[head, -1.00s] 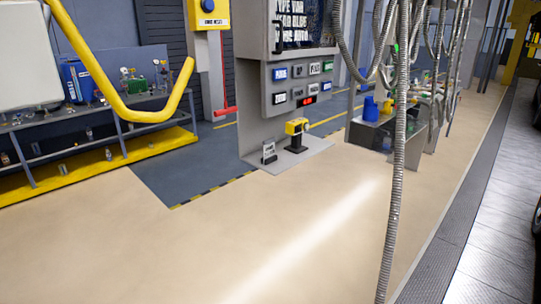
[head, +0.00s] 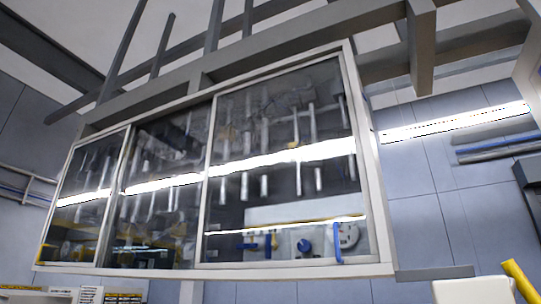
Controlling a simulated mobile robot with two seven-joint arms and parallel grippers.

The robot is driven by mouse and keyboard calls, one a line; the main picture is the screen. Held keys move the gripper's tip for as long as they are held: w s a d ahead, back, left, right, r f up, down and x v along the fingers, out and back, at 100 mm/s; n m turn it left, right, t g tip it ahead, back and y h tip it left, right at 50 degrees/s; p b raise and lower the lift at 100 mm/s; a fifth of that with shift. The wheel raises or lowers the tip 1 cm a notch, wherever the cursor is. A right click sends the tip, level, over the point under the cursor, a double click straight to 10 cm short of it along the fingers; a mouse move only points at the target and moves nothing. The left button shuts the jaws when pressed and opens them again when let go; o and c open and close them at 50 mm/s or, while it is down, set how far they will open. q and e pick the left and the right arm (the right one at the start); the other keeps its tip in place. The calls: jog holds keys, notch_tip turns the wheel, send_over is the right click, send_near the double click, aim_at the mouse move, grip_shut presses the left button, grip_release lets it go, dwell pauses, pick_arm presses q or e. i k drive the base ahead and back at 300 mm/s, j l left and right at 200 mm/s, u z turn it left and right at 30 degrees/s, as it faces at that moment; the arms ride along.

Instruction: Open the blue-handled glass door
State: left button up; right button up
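A wide glass-fronted cabinet (head: 207,268) with a pale frame hangs high on the wall in the head view. Its large right glass pane (head: 285,110) has a short upright blue handle (head: 337,243) near its lower right corner. This pane appears closed in its frame. Narrower left (head: 88,190) and middle panes sit beside it. Blue and white items (head: 304,245) show low behind the right pane, with upright rods above them. Neither of my grippers is in view, and nothing touches the handle.
Grey beams (head: 300,45) run above the cabinet. Blue-grey wall panels (head: 425,235) and pipes (head: 495,148) lie to the right. A white block (head: 470,291) and yellow bar (head: 519,283) show at the bottom right; I cannot tell what they belong to. Small boxes (head: 90,295) show at bottom left.

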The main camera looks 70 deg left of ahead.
aim_at(374, 258)
jog(key=k+u, duration=0.15)
jog(key=u, duration=0.3)
jog(key=k+j+u, duration=0.15)
jog(key=u, duration=1.4)
jog(key=i+j+z, duration=0.1)
jog(key=i+j, duration=0.1)
jog(key=j, duration=0.1)
